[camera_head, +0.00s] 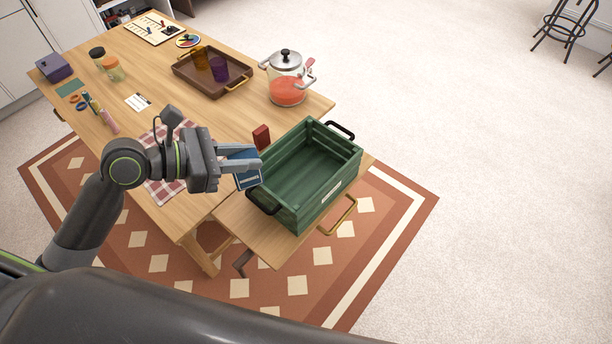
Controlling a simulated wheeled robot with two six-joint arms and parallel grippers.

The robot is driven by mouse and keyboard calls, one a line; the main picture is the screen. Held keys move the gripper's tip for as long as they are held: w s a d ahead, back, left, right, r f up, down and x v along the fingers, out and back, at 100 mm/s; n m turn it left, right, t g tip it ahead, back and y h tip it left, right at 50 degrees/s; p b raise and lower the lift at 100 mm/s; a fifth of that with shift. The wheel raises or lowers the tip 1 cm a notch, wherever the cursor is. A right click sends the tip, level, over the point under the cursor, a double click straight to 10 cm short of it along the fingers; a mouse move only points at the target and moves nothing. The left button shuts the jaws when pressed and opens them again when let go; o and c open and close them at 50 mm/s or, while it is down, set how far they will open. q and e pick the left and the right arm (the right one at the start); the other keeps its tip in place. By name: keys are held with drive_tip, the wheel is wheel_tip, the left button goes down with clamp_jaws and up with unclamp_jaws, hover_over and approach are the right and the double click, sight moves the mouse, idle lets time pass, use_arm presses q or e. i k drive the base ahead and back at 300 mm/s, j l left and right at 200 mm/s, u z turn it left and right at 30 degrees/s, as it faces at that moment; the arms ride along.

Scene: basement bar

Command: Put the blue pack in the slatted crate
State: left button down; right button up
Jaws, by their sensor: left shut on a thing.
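The blue pack (248,181) is in the jaws of my left gripper (246,164), which is shut on it. The pack hangs at the near left side of the slatted crate (326,197), outside its opening. The crate is green with dark handles and stands on a lower wooden ledge at the table's near right end. Its visible inside looks empty. Part of the pack is hidden by the gripper fingers. I cannot tell whether the pack touches the crate. My right gripper is not in view.
A small red box (261,137) stands just behind the crate's left corner. A lidded glass pot (286,83) and a brown tray (184,67) with two cups are farther back. A checked cloth (160,188) lies under my left arm. Open floor lies right of the table.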

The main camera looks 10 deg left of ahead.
sight(321, 167)
drive_tip(key=i+l+u, duration=0.45)
drive_tip(key=l, duration=0.15)
drive_tip(key=i+l+u, duration=0.2)
drive_tip(key=l+u, duration=0.2)
drive_tip(key=l, duration=0.25)
drive_tip(key=i+l+u, duration=0.2)
drive_tip(key=l, duration=0.2)
drive_tip(key=i+l+u, duration=0.2)
drive_tip(key=l, duration=0.15)
drive_tip(key=l+u, duration=0.2)
drive_tip(key=l, duration=0.15)
drive_tip(key=i+l+u, duration=0.2)
drive_tip(key=l, duration=0.15)
drive_tip(key=k, duration=0.05)
